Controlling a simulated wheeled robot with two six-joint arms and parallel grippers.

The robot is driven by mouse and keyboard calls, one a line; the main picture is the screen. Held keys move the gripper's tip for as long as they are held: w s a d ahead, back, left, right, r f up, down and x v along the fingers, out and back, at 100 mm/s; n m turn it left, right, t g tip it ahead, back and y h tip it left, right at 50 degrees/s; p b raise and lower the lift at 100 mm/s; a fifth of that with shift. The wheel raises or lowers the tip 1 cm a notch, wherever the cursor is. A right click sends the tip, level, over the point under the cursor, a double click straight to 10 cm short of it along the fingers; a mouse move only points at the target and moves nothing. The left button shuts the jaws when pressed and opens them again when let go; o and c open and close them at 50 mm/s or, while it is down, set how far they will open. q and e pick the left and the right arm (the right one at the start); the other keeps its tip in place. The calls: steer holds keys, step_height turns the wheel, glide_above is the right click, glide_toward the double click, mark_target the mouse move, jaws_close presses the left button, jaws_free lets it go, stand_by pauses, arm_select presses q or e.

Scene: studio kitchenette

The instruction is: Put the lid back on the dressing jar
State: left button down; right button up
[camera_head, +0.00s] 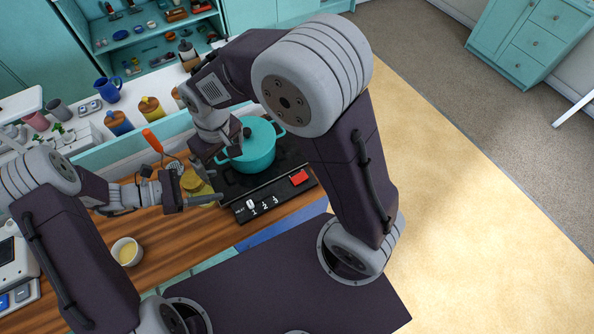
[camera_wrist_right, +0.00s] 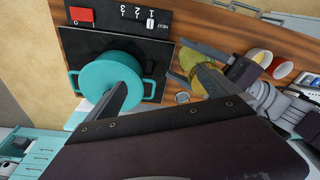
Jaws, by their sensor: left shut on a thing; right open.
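A yellow jar (camera_head: 190,181), which I take for the dressing jar, stands near the counter's stove end. My left gripper (camera_head: 206,188) is shut on it, one finger on each side. The jar (camera_wrist_right: 208,78) also shows between those fingers in the right wrist view. My right gripper (camera_head: 207,160) is open above the counter, between the jar and the teal pot. No lid can be made out for certain. A small grey disc (camera_wrist_right: 182,98) lies beside the jar in the right wrist view; I cannot tell what it is.
A teal pot (camera_head: 255,145) stands on the black stove (camera_head: 272,188), close to my right gripper. A wire tool with an orange handle (camera_head: 152,140) lies behind the jar. A white bowl (camera_head: 127,251) with yellow contents is at the front left. Several jars line the back ledge.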

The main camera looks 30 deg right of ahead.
arm_select(q)
steer(key=shift+d, duration=0.1)
steer(key=shift+s, duration=0.1)
arm_select(e)
steer(key=s+d+f+m, duration=0.1)
steer(key=s+d+m, duration=0.1)
steer(key=s+d, duration=0.3)
steer(key=s+d+f+m, duration=0.2)
steer(key=s+d, duration=0.4)
steer(key=d, duration=0.5)
steer(key=shift+f+m+g+h, duration=0.15)
steer(key=shift+m+g+h, duration=0.2)
steer(key=shift+m, duration=0.45)
